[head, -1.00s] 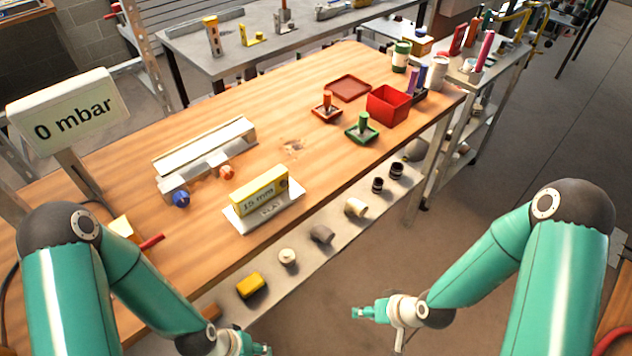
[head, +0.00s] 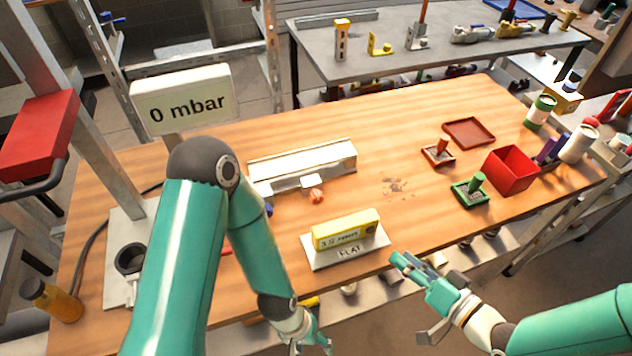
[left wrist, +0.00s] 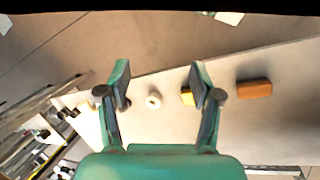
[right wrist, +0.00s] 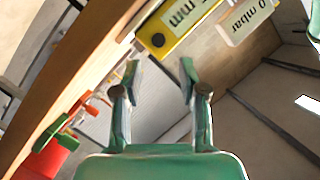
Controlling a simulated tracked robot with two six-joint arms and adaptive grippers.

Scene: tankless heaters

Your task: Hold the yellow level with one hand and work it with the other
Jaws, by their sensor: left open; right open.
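The yellow level (head: 346,229) is a boxy bar with a display and black markings. It sits on a white stand (head: 318,262) marked FLAT, near the front edge of the wooden bench. In the right wrist view, the level (right wrist: 180,24) is at the top, beyond the fingertips. My right gripper (head: 408,266) is open and empty, just right of the stand, apart from the level. Its fingers also show in the right wrist view (right wrist: 161,68). My left gripper (head: 318,345) is low in front of the bench, below the level. The left wrist view shows its fingers (left wrist: 160,72) open and empty.
A long metal rail block (head: 302,166) lies behind the level. The 0 mbar sign (head: 183,101) stands at left. A red bin (head: 511,169), a green stamp (head: 471,191) and a red tray (head: 469,133) are at right.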

